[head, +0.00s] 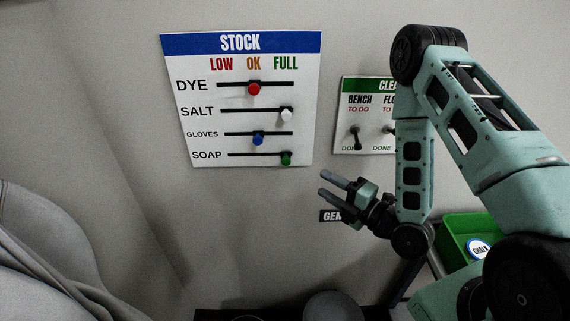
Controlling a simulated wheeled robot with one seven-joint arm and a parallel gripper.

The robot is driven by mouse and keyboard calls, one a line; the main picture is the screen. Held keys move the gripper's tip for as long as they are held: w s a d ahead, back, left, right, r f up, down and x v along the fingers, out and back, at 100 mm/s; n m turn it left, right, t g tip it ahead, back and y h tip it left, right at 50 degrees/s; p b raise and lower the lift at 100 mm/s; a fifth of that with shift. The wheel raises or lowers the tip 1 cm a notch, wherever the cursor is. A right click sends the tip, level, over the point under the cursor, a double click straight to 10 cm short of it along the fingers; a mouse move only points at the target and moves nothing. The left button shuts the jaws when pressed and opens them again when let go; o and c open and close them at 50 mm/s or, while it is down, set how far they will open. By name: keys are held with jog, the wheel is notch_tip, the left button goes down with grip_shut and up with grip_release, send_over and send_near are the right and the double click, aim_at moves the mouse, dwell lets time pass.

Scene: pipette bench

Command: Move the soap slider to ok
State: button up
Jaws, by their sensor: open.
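The stock board (200,115) hangs on the wall, with columns LOW, OK and FULL. The soap slider is a green knob (286,158) on the bottom track, at its right end under FULL. The red dye knob (254,89) and the blue gloves knob (258,139) sit near the middle under OK. The white salt knob (286,115) is at the right, under FULL. My gripper (329,184) is open and empty, to the right of and below the green knob, apart from it, with its fingers pointing left.
A second board (347,92) with BENCH and other switches is partly hidden behind my arm. A dark label (328,216) is partly covered by my gripper. A green bin (458,228) with a chalk label stands at lower right. A grey draped shape (45,255) fills the lower left.

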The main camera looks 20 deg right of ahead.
aim_at(288, 163)
jog(key=b+x, duration=0.4)
jog(key=b, duration=0.3)
jog(key=b+x, duration=0.4)
jog(key=b, duration=0.3)
jog(key=shift+w+a+f, duration=0.2)
jog(key=shift+w+f, duration=0.05)
jog(key=p+x, duration=0.1)
jog(key=x, duration=0.2)
jog(key=p+x, duration=0.1)
jog(key=shift+w+r+p, duration=0.3)
jog(key=shift+r, duration=0.05)
jog(key=shift+w+a+f, duration=0.1)
jog(key=shift+w+a, duration=0.2)
jog(key=shift+w, duration=0.2)
